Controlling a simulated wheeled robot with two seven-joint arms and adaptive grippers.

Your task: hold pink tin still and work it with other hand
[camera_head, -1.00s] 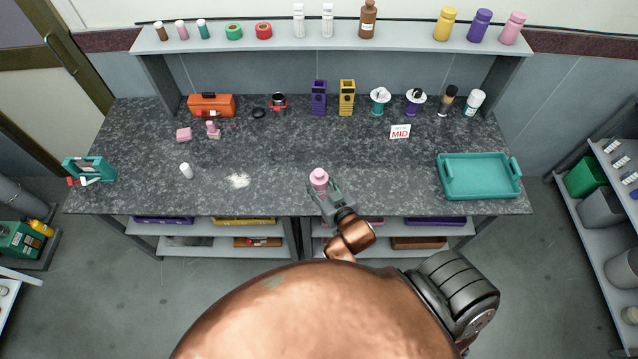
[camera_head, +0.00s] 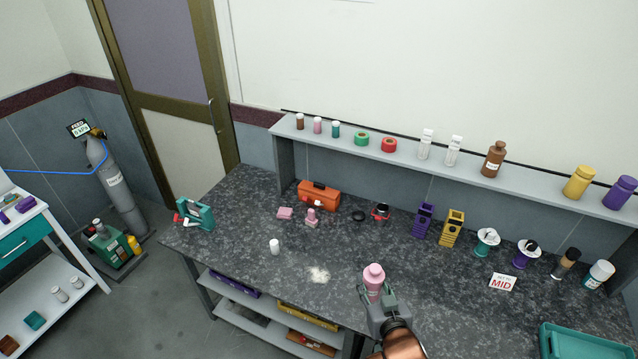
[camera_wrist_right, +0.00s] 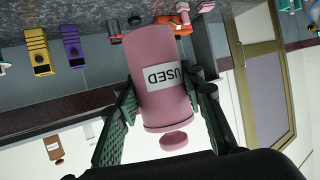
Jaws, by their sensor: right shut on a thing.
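The pink tin (camera_head: 374,286) is at the front edge of the dark speckled worktop (camera_head: 250,215), with a narrower pink cap on top. My right gripper (camera_head: 376,302) is shut on it. In the right wrist view the picture is upside down; the tin (camera_wrist_right: 158,95) sits between the green fingers (camera_wrist_right: 160,108) of my right gripper, its white "USED" label inverted. A small pink round piece shows just past its cap end. I cannot tell whether its base touches the worktop. My left gripper is not in view.
A pink block (camera_head: 285,213), pink stamp-like piece (camera_head: 311,217) and orange toolbox (camera_head: 319,195) are behind. A teal tray (camera_head: 590,342) is at right. A bottle shelf (camera_head: 470,170) spans the back.

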